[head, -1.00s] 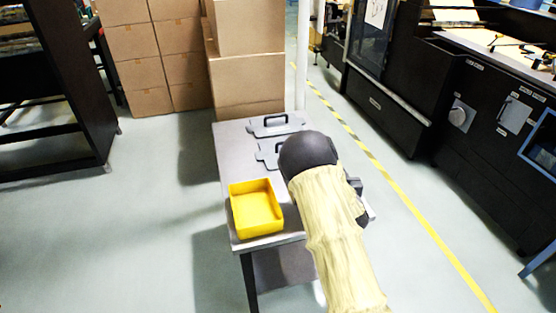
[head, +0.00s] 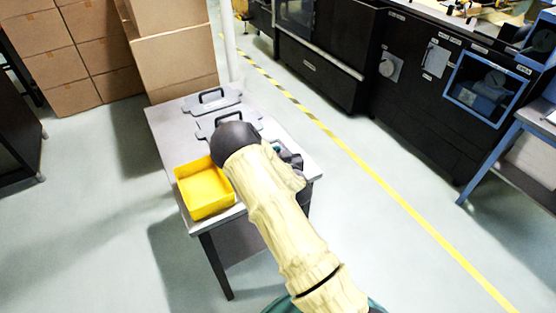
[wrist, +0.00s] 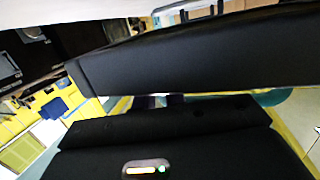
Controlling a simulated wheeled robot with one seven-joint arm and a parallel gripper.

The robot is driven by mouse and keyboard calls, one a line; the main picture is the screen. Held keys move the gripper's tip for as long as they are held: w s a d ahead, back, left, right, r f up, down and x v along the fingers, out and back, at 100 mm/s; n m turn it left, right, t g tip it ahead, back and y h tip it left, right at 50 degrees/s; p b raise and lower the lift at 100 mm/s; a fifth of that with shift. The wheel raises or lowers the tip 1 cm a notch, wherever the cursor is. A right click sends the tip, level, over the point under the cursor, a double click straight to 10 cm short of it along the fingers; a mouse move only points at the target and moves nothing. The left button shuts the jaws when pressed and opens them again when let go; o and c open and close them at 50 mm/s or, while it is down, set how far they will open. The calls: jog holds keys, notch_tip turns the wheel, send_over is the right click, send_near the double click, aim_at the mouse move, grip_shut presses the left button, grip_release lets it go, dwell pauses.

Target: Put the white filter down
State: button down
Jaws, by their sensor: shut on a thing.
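My gripper (head: 288,155) is a dark shape mostly hidden behind my forearm, over the right side of the grey table (head: 172,130). In the wrist view, a black part of my gripper (wrist: 190,55) crosses the picture and its dark housing fills the bottom. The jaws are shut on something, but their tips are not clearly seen. A pale band (wrist: 130,7) runs along the top of the wrist view; I cannot tell whether it is the white filter or another surface. No white filter shows clearly in the head view.
A yellow tray (head: 178,190) stands at the table's near left corner. Two grey plates with black handles, the farther (head: 212,99) and the nearer (head: 228,122), lie behind it. Cardboard boxes (head: 180,60) are stacked behind the table. Black machines (head: 425,95) stand right, beyond a yellow floor line.

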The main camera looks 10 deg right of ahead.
jog(key=shift+f, duration=2)
jog(key=c, duration=1.5)
grip_release()
jog(key=shift+f, duration=0.1)
jog(key=shift+o, duration=0.2)
jog(key=s+r+b, duration=0.1)
jog(key=s+r, duration=0.1)
jog(key=s, duration=1)
jog(key=shift+d, duration=0.45)
